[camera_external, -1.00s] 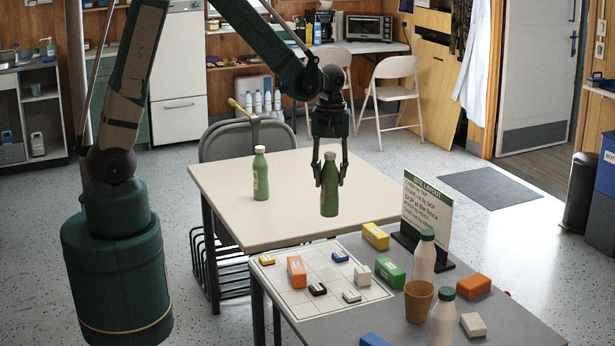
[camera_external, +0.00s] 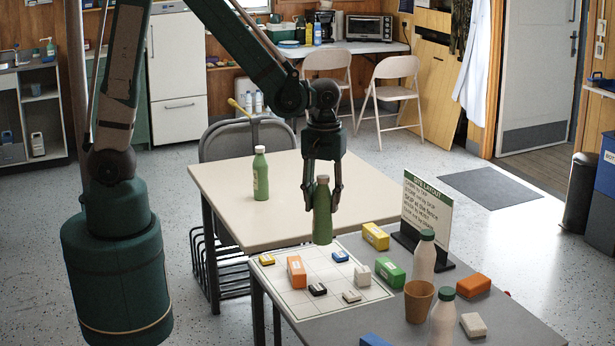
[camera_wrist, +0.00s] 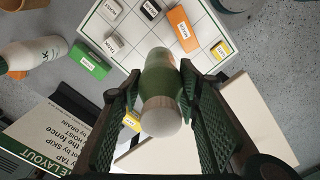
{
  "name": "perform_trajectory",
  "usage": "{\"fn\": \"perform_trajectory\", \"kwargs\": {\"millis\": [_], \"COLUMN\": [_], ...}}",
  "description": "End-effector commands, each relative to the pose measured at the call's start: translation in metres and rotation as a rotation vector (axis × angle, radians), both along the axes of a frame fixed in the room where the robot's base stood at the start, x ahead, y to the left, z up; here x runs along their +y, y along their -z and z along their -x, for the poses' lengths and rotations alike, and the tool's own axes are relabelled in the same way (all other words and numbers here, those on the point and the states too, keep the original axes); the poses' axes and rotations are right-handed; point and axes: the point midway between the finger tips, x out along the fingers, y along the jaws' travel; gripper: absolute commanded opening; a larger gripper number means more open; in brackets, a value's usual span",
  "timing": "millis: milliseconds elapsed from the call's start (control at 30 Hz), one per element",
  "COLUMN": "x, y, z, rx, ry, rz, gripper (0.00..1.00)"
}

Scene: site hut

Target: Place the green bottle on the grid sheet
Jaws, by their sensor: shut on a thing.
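My gripper (camera_external: 322,188) is shut on a green bottle (camera_external: 322,222) with a grey-white cap and holds it upright in the air, near the far edge of the grid sheet in the outside view. The wrist view shows the bottle (camera_wrist: 160,85) between the two textured fingers. The white grid sheet (camera_external: 292,300) lies on the grey table and carries several small labelled blocks, among them an orange block (camera_external: 296,272) and a black-and-white block (camera_external: 317,289). A second green bottle (camera_external: 260,175) stands on the cream table.
On the grey table (camera_external: 500,320), right of the sheet, stand two white bottles (camera_external: 424,258), a tan cup (camera_external: 418,300) and loose blocks. A sign (camera_external: 425,215) stands behind them. The cream table (camera_external: 225,185) is mostly clear.

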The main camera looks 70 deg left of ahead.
Motion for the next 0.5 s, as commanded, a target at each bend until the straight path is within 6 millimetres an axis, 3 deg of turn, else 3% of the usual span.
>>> {"fn": "perform_trajectory", "kwargs": {"millis": [500], "x": [-0.0003], "y": [0.0072], "z": [0.0], "rx": [0.0], "ry": [0.0], "rz": [0.0], "gripper": [0.24]}}
